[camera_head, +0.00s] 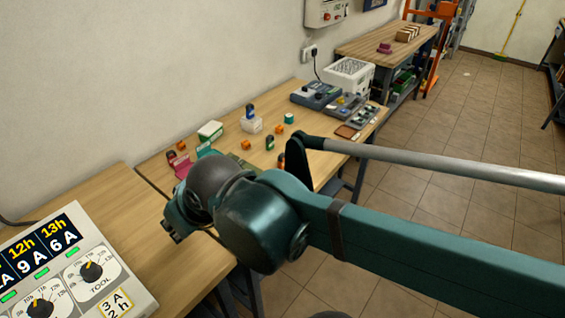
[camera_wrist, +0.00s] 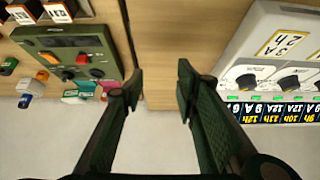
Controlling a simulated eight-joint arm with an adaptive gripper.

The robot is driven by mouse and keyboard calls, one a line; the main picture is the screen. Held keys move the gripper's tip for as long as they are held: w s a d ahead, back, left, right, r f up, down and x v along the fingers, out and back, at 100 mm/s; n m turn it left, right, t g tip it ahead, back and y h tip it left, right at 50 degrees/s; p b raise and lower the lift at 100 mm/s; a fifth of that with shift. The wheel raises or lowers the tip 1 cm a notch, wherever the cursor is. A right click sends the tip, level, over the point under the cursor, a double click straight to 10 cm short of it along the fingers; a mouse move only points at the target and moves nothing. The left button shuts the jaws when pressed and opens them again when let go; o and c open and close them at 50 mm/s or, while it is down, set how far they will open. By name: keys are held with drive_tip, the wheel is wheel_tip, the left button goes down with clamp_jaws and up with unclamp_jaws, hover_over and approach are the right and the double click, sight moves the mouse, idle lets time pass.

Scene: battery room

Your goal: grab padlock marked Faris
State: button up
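My gripper (camera_wrist: 160,92) is open and empty in the wrist view, its two dark fingers apart over a wooden tabletop. In the camera_head view my gripper (camera_head: 180,228) is partly hidden by my wrist, over the near table. No padlock marked Faris can be made out. Small coloured items lie on the middle table in the camera_head view, among them an orange one (camera_head: 246,145) and a green one (camera_head: 269,143). They are too small to read or to tell as padlocks. The wrist view shows small coloured items (camera_wrist: 27,92) at its left edge.
A grey panel with dials (camera_head: 75,275) stands on the near table, also at right in the wrist view (camera_wrist: 235,72). A green device with knobs (camera_wrist: 105,60) is at left there. A white ventilated box (camera_head: 349,76) and control units (camera_head: 316,95) occupy the middle table's far end.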

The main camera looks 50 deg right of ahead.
drive_tip(key=shift+d, duration=0.1)
drive_tip(key=m+g+h+p, duration=0.4)
drive_tip(key=m+g+p, duration=0.3)
drive_tip(key=m+p, duration=0.75)
hover_over(281, 155)
drive_tip(key=a+b, duration=0.2)
drive_tip(key=a, duration=0.1)
wheel_tip(281, 155, down, 8)
drive_tip(key=m, duration=0.3)
drive_tip(key=shift+d+f, duration=0.15)
drive_tip(key=shift+s+d+f, duration=0.2)
drive_tip(key=shift+d+f, duration=0.05)
drive_tip(key=shift+d, duration=0.1)
drive_tip(key=shift+h, duration=0.3)
